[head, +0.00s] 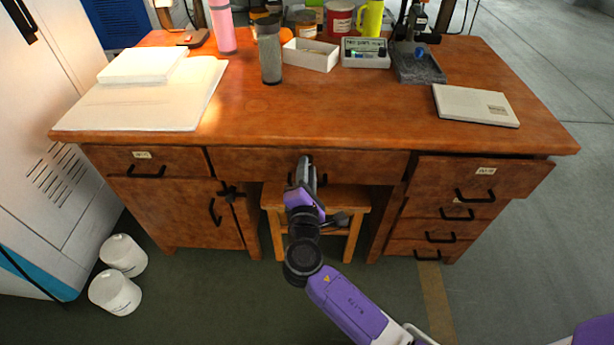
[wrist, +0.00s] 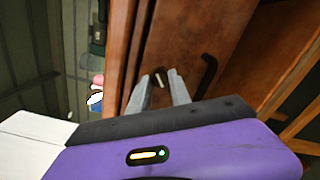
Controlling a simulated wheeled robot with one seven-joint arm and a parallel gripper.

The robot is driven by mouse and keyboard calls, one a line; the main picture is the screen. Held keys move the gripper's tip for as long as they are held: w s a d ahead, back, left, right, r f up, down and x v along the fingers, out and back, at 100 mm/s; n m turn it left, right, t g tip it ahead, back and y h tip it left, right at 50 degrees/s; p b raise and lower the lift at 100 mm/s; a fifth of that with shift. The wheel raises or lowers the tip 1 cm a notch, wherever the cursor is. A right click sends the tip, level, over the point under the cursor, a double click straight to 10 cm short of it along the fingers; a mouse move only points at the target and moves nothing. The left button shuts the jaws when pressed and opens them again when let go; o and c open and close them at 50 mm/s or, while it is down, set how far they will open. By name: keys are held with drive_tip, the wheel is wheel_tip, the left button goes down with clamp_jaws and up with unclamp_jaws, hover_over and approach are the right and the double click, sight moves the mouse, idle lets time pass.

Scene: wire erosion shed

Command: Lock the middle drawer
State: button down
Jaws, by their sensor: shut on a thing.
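The middle drawer (head: 255,165) is the wide wooden front under the desk's centre, and it looks closed. Its front also shows in the wrist view (wrist: 195,40), with a dark curved handle (wrist: 208,72). My gripper (head: 305,165) is at this drawer front, beside the handle, which it largely covers in the head view. In the wrist view its two grey fingers (wrist: 163,88) reach the front and are shut on a small pale piece, seemingly a key (wrist: 158,81). The lock behind it cannot be made out.
The top right drawer (head: 520,178) stands pulled out a little. A wooden stool (head: 354,200) is under the desk.

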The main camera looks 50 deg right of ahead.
drive_tip(key=m+b, duration=0.2)
drive_tip(key=m, duration=0.1)
drive_tip(key=m+b, duration=0.1)
drive_tip(key=shift+f, duration=0.25)
drive_tip(key=shift+r+m+b, duration=0.15)
drive_tip(key=shift+m+b, duration=1.3)
drive_tip(key=shift+m, duration=0.25)
drive_tip(key=c, duration=1.2)
unclamp_jaws()
drive_tip(key=shift+r, duration=0.1)
drive_tip(key=shift+p+v, duration=0.4)
drive_tip(key=shift+v, duration=3.5)
